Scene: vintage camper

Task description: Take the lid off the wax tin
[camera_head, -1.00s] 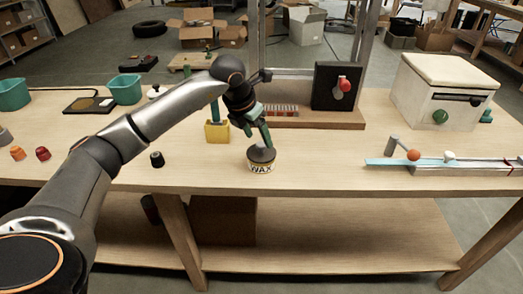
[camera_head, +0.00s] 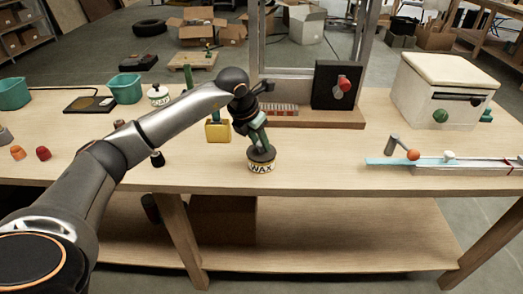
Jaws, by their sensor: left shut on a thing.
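The wax tin (camera_head: 262,168) stands upright near the front edge of the wooden workbench. It has a pale body with a dark "WAX" label. Its dark lid (camera_head: 268,155) sits on top, and I see no clear gap between lid and tin. My left gripper (camera_head: 260,149) comes down from above and is shut on the lid. Its fingers partly hide the lid's middle. My right gripper is not in view.
A yellow container (camera_head: 217,131) stands behind the tin to the left. A dark panel with a red knob (camera_head: 344,84) is behind to the right. A blue-and-grey rail fixture (camera_head: 440,166) lies at the right. Bench around the tin's right side is clear.

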